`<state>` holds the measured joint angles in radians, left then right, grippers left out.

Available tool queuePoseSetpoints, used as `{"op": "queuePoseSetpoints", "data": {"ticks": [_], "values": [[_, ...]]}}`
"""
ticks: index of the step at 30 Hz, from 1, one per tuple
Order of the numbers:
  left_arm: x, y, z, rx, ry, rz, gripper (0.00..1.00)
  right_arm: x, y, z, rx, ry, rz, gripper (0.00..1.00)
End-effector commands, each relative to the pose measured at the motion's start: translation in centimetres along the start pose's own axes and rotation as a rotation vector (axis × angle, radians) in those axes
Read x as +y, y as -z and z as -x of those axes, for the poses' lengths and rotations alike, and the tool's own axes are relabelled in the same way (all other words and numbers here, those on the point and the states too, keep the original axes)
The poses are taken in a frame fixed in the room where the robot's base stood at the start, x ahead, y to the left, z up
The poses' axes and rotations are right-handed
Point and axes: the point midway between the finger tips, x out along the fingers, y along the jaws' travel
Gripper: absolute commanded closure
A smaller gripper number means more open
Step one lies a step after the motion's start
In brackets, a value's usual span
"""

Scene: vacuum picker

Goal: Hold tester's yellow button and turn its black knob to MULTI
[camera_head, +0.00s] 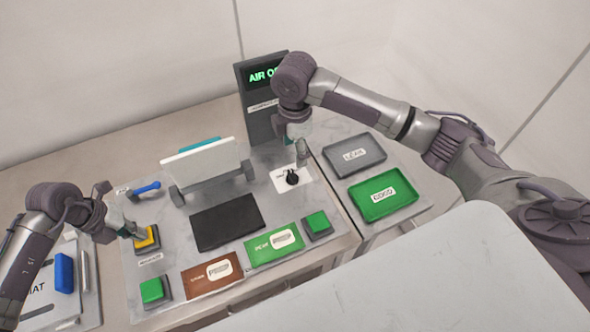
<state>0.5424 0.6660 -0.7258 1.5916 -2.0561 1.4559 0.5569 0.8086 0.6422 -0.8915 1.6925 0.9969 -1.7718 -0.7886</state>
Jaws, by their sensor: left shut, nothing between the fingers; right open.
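The tester's yellow button (147,238) sits on a dark base at the left of the grey tester board (172,262). My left gripper (138,234) is shut and empty, with its tips at the yellow button; I cannot tell whether they press it. The black knob (292,178) stands on a white label plate (280,185) at the board's right. The label's text is too small to read. My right gripper (302,155) is open, pointing down just above and behind the knob, apart from it.
A dark display post (257,120) reading "AIR O…" stands behind my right gripper. A grey tray (354,155) and a green "GOOD" tray (383,196) lie to the right. A white device (203,163), a black pad (228,222) and green buttons (317,222) are on the board.

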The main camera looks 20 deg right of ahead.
Motion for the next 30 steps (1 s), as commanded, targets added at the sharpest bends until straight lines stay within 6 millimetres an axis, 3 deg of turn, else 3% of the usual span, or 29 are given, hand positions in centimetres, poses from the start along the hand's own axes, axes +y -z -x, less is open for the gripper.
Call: {"op": "queuePoseSetpoints", "data": {"ticks": [1,9,15,26,30], "values": [[0.2,0.5,-0.7,0.016,-0.005,0.002,1.00,-0.1,0.0,-1.3,-0.001,0.006,0.000,0.33],[0.2,0.5,-0.7,0.016,-0.005,0.002,1.00,-0.1,0.0,-6.6,0.000,0.004,-0.001,0.33],[0.2,0.5,-0.7,0.016,-0.005,0.002,1.00,0.0,0.0,-9.0,0.000,0.002,-0.001,0.33],[0.2,0.5,-0.7,0.016,-0.006,0.002,1.00,0.0,0.0,-9.6,0.000,-0.001,0.000,0.33],[0.2,0.5,-0.7,0.016,-0.006,0.002,1.00,0.1,0.0,-9.6,0.000,-0.001,0.000,0.52]]}}
